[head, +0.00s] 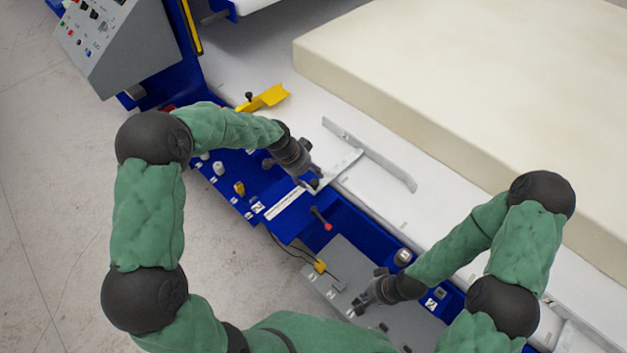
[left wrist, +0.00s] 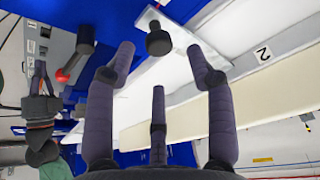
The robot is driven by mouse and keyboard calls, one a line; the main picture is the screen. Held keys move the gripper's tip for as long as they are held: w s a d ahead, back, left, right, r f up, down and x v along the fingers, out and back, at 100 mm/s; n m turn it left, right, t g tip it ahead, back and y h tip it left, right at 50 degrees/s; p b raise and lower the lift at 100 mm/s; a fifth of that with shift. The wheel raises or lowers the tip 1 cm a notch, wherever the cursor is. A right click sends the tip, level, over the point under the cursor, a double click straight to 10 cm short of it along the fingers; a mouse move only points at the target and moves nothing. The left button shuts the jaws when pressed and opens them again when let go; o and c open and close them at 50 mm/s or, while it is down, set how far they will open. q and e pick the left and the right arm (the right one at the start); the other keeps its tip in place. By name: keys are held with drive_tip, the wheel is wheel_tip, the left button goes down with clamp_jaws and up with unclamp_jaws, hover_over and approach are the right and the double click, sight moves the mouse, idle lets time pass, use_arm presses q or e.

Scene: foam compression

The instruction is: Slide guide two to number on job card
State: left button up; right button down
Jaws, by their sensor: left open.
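A metal guide with a long grey fence (head: 370,155) and a flat arm (head: 342,168) lies on the white bed. A dark knob stands on the guide's near end; in the left wrist view the knob (left wrist: 158,38) shows just beyond my fingertips. A label with the number 2 (left wrist: 262,53) shows on a pale surface there. My left gripper (head: 314,178) is open at the knob, its fingers (left wrist: 160,62) spread and apart from it. My right gripper (head: 362,302) hangs over the grey panel; its fingers are too small to read. I cannot make out a job card.
A large cream foam block (head: 480,70) fills the bed behind the fence. A yellow guide (head: 265,98) with a black knob sits further left. A red-tipped lever (head: 322,218) stands near my left gripper. A grey control console (head: 125,40) stands at upper left.

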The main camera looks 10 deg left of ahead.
sight(314, 181)
use_arm(q)
drive_tip(key=shift+b+x, duration=0.35)
drive_tip(key=shift+x, duration=1.75)
drive_tip(key=shift+r, duration=0.1)
clamp_jaws()
drive_tip(key=shift+a, duration=0.1)
